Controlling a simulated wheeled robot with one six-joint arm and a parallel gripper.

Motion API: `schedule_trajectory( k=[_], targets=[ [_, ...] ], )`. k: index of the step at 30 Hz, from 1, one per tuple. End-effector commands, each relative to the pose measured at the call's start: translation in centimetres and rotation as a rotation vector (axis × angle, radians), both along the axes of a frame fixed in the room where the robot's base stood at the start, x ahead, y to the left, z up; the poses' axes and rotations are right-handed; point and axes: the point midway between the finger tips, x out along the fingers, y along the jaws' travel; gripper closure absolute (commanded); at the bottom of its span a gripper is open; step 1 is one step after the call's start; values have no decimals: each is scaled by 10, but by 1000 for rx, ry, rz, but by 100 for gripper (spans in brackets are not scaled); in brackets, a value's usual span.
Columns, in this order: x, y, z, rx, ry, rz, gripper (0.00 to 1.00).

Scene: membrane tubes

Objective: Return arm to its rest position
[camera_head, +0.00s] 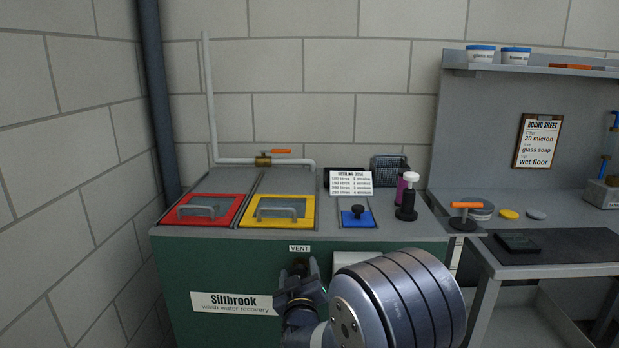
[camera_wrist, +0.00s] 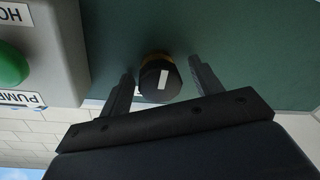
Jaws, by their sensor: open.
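My gripper (camera_head: 300,285) is in front of the green cabinet's upper front face, just below the VENT label (camera_head: 300,248). In the wrist view my gripper (camera_wrist: 160,82) is open, with its two dark fingers apart. A black round knob (camera_wrist: 160,82) with a white mark and a brass-coloured collar shows between the fingers. I cannot tell whether either finger touches it. My arm's wrist link hides part of the cabinet front in the head view.
The green cabinet (camera_head: 225,265) has a red-framed lid (camera_head: 236,212), a yellow-framed lid (camera_head: 308,210) and a blue plate with a knob (camera_head: 357,217) on top. A grey box with a green PUMP button (camera_wrist: 12,65) is beside the knob. A workbench (camera_head: 560,250) stands at right.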

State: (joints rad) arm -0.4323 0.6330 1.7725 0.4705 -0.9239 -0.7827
Motion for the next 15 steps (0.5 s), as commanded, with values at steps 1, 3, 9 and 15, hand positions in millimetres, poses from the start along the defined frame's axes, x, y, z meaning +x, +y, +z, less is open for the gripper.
schedule_trajectory(
  k=[1,3,9,15],
  targets=[
    [0,0,5,-30,4,-1,39],
    [0,0,4,-73,5,-1,39],
    [0,0,4,-195,9,0,39],
    [0,0,3,-299,12,1,39]
  ],
)
